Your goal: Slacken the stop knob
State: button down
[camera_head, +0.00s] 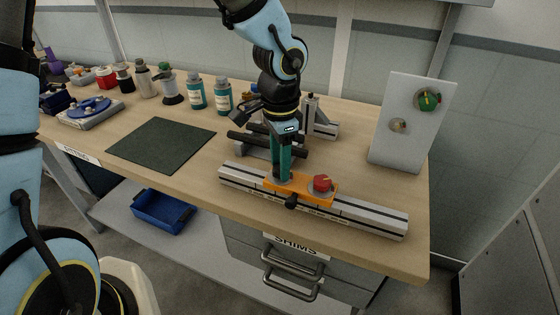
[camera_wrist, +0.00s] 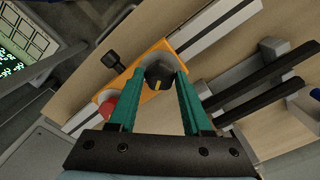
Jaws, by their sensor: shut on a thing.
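An orange carriage (camera_head: 309,196) sits on a silver slotted rail (camera_head: 371,217) near the front edge of the bench. It also shows in the wrist view (camera_wrist: 125,82). My gripper (camera_head: 281,177) points down at the carriage's left part. In the head view the fingers hide that knob. A red knob (camera_head: 322,183) stands on the carriage's right part. A black side knob (camera_head: 291,202) sticks out of the carriage's front. I see no label telling which one is the stop knob.
Behind the gripper stands a grey fixture with dark bars (camera_head: 262,142). A grey upright panel (camera_head: 409,122) with a green knob stands at the right. A dark mat (camera_head: 162,144) lies left, with bottles behind it. Bare bench lies between mat and rail.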

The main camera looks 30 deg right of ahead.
jog(key=shift+n, duration=0.3)
jog(key=n+b, duration=0.2)
jog(key=shift+n, duration=0.3)
jog(key=shift+n+b, duration=1)
jog(key=shift+n, duration=1)
jog(key=shift+c, duration=1.7)
grip_release()
notch_tip(320, 180, up, 11)
jog(key=b, duration=0.1)
